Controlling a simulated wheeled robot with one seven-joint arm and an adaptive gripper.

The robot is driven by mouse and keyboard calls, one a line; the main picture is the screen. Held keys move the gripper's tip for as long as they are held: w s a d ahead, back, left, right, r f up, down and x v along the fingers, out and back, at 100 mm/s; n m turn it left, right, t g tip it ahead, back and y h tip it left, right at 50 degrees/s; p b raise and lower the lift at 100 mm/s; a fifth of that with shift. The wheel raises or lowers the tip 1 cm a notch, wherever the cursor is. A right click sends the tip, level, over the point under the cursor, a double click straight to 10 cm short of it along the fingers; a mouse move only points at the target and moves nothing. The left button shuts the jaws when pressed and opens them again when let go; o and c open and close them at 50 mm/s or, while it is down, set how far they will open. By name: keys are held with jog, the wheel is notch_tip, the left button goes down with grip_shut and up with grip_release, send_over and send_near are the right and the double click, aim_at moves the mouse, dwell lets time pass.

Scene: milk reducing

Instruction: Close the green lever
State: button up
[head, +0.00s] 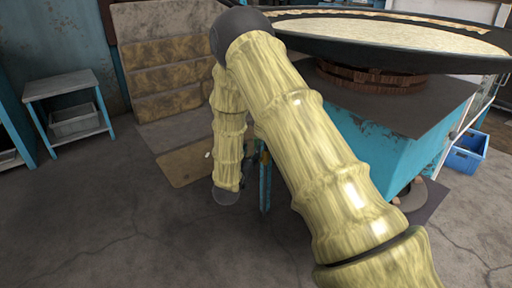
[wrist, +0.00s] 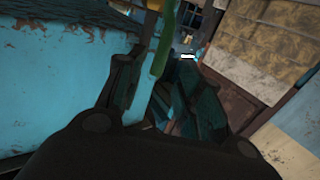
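The green lever (wrist: 165,40) is a narrow green bar in the upper middle of the wrist view, running down from the top edge. My gripper (wrist: 158,68) is open, with one dark finger on each side of the lever's lower end. The lever appears between the fingers in the picture; I cannot tell how deep it lies or whether a finger touches it. In the head view my own arm covers the middle, and I cannot make out the lever or the fingers there.
A blue machine body (head: 380,130) with a wide round pan (head: 400,48) on top stands at the right. A small side table (head: 62,85) is at the far left. A blue crate (head: 466,152) sits at the far right. The floor at the lower left is clear.

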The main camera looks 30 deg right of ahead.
aim_at(255, 144)
jog(key=shift+b+x, duration=1)
jog(key=shift+x, duration=2.5)
grip_shut()
